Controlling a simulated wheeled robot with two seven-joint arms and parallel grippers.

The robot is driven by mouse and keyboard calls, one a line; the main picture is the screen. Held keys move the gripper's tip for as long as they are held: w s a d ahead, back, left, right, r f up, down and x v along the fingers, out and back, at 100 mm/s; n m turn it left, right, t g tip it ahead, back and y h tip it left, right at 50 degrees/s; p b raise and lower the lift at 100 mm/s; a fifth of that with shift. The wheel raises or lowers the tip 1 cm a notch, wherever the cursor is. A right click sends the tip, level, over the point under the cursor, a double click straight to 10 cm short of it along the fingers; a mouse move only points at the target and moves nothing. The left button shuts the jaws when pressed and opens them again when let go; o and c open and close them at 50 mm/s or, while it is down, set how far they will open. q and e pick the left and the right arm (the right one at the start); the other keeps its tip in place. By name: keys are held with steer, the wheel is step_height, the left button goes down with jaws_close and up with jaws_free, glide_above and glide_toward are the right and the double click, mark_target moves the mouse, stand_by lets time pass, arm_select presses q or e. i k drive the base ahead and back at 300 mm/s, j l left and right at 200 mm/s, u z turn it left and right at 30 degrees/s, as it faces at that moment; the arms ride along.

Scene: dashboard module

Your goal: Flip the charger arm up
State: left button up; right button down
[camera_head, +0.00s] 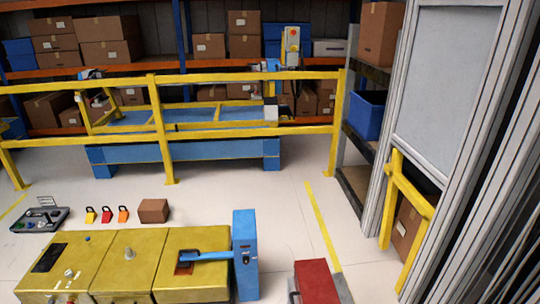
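The yellow dashboard module (120,254) is at the bottom left of the head view. A blue post (245,240) stands at its right end. The blue charger arm (206,256) runs left from the post, roughly level and low over the module's top. Its left end lies over or beside a dark reddish square (184,269); I cannot tell whether they touch. Neither of my grippers shows in this view.
A red box (316,283) stands right of the post. A brown box (153,210), several small coloured padlocks (107,215) and a dark tray (40,219) are behind the module. A yellow railing (160,130) crosses farther back. Pale floor (270,200) lies clear between.

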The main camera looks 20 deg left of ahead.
mark_target(186, 256)
steer(key=u, duration=1.4)
